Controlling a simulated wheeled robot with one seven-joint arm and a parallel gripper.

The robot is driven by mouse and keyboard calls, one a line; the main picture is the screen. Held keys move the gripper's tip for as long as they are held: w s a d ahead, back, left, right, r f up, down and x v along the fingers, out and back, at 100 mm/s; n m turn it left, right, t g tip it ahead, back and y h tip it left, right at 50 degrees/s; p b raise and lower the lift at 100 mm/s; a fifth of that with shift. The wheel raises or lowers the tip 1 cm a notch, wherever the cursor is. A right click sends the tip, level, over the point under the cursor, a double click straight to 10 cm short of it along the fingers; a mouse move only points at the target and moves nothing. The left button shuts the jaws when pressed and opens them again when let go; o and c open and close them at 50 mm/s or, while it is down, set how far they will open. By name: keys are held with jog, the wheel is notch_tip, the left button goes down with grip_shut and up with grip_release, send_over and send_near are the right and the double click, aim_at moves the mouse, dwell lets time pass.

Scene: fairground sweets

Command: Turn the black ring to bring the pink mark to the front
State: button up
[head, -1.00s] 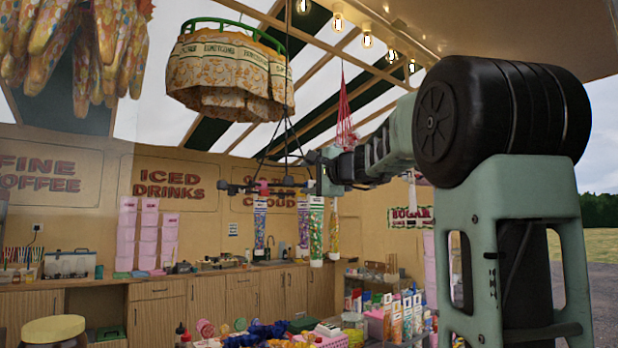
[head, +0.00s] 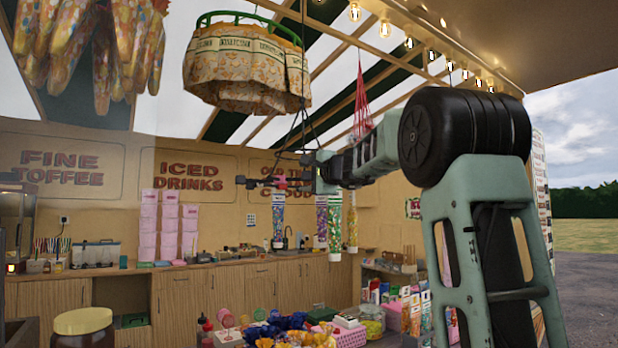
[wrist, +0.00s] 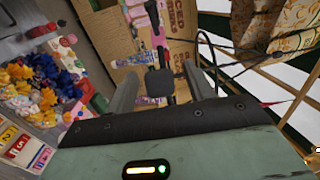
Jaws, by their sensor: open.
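The black ring (head: 246,181) hangs on dark cables under the tent roof, seen nearly edge-on. The pink mark (head: 281,182) shows on it left of my gripper in the head view. Sweet-filled tubes (head: 278,218) hang from the ring. My gripper (head: 306,181) is at the ring's right side, level with it. In the wrist view my gripper (wrist: 160,88) is open, with a dark block (wrist: 160,84) of the ring's frame between the fingers, a gap showing on both sides. The pink mark (wrist: 157,38) is beyond that block. Contact cannot be told.
A wooden counter (head: 210,290) runs along the back. Free air lies left of the ring.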

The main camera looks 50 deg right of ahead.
jog(key=c, duration=0.7)
jog(key=shift+s+d+p, duration=0.5)
jog(key=shift+s+d, duration=0.4)
jog(key=shift+d, duration=2.85)
jog(key=shift+s+d+p, duration=0.55)
jog(key=shift+s+d, duration=0.35)
jog(key=shift+d, duration=2.85)
jog(key=shift+s+d+p, duration=0.5)
jog(key=shift+s+d, duration=0.4)
jog(key=shift+d, duration=2.85)
